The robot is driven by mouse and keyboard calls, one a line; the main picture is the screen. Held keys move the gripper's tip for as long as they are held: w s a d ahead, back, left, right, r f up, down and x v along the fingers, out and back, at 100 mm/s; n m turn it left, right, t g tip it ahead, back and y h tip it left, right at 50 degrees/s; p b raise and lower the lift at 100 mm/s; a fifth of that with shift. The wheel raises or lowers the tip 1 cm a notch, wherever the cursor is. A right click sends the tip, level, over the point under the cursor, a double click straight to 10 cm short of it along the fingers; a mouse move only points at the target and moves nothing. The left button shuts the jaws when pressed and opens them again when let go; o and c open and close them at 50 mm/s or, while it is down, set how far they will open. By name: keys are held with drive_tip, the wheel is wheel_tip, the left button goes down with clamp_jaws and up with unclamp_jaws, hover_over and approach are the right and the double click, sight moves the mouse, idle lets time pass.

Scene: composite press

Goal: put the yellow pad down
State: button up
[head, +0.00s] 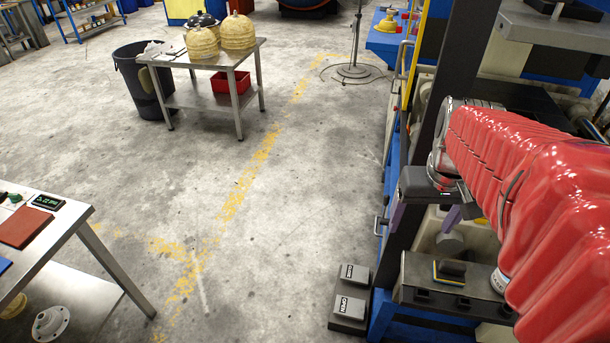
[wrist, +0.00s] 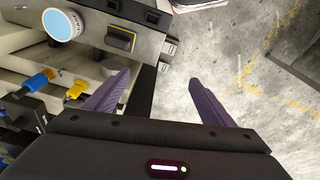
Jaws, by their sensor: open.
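The yellow pad (head: 449,281) lies on a grey metal ledge (head: 420,296) of the press at the lower right of the head view. It has a dark grip block on top and shows as a yellow edge below it. In the wrist view, the pad (wrist: 121,40) sits near the top with its yellow rim around the dark block. My gripper (head: 424,222) is open, with purple fingers pointing down, above the ledge and apart from the pad. In the wrist view, my gripper (wrist: 158,78) has nothing between its fingers.
A control box (head: 350,298) with two labelled buttons stands left of the ledge. Press frame posts rise close to my arm. A steel table (head: 212,66) with cream domes and a work table (head: 70,222) stand left. The concrete floor between is clear.

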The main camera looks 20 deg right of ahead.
drive_tip(key=a+r+n+t, duration=0.1)
drive_tip(key=a+n+t, duration=0.1)
drive_tip(key=a, duration=0.7)
drive_tip(key=s+a+r+n+t+y, duration=0.1)
drive_tip(key=a+r+n+t, duration=0.1)
drive_tip(key=a, duration=0.8)
drive_tip(key=shift+s+a, duration=0.15)
drive_tip(key=shift+s, duration=0.1)
drive_tip(key=shift+o, duration=0.3)
drive_tip(key=s+d+f+m+g, duration=0.1)
drive_tip(key=d+f+m+g, duration=0.1)
drive_tip(key=d, duration=1.2)
drive_tip(key=s+d+f+m+g, duration=0.1)
drive_tip(key=d+f+m+g, duration=0.1)
drive_tip(key=d, duration=1.3)
drive_tip(key=shift+s+d+f+m+g, duration=0.3)
drive_tip(key=shift+m+g, duration=0.5)
drive_tip(key=shift+m, duration=0.3)
